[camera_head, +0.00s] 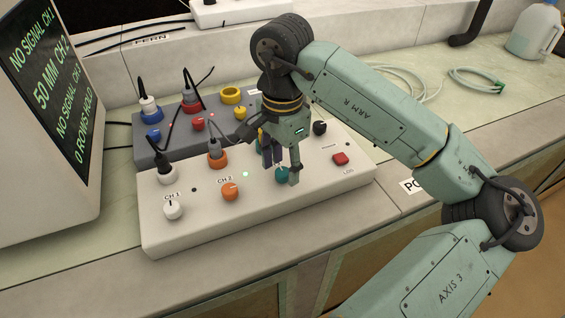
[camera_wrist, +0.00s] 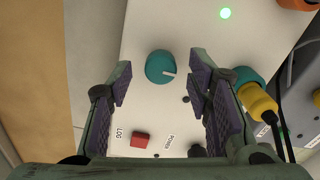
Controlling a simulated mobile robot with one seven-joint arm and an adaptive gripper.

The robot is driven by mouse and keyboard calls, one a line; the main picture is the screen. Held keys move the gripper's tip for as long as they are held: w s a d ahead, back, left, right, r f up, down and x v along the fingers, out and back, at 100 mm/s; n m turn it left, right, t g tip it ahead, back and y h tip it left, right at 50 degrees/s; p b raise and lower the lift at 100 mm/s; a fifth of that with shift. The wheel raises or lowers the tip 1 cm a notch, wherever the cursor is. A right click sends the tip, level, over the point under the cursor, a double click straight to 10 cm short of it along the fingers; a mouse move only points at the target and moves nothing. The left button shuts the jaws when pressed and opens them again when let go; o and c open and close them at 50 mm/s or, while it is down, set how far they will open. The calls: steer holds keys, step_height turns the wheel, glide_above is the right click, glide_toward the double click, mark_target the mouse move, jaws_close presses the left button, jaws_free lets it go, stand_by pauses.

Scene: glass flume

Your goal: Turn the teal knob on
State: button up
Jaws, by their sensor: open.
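The teal knob (camera_head: 281,176) is on the sloped top of the white control box (camera_head: 200,225), partly hidden behind my fingers in the head view. In the wrist view the teal knob (camera_wrist: 158,66) is round, with a white pointer mark toward the right of the picture. My gripper (camera_head: 281,166) points down at it, open and empty. In the wrist view my gripper's fingertips (camera_wrist: 160,72) are on either side of the knob, with gaps to both.
An orange knob (camera_head: 230,191), a white knob (camera_head: 173,210), a red button (camera_head: 340,159) and a black knob (camera_head: 320,128) share the box. A green light (camera_head: 245,174) glows by CH 2. Cabled plugs, including a yellow one (camera_wrist: 259,101), stand close to my gripper.

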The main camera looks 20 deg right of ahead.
steer(key=shift+f, duration=0.4)
steer(key=shift+c, duration=0.2)
jaws_close()
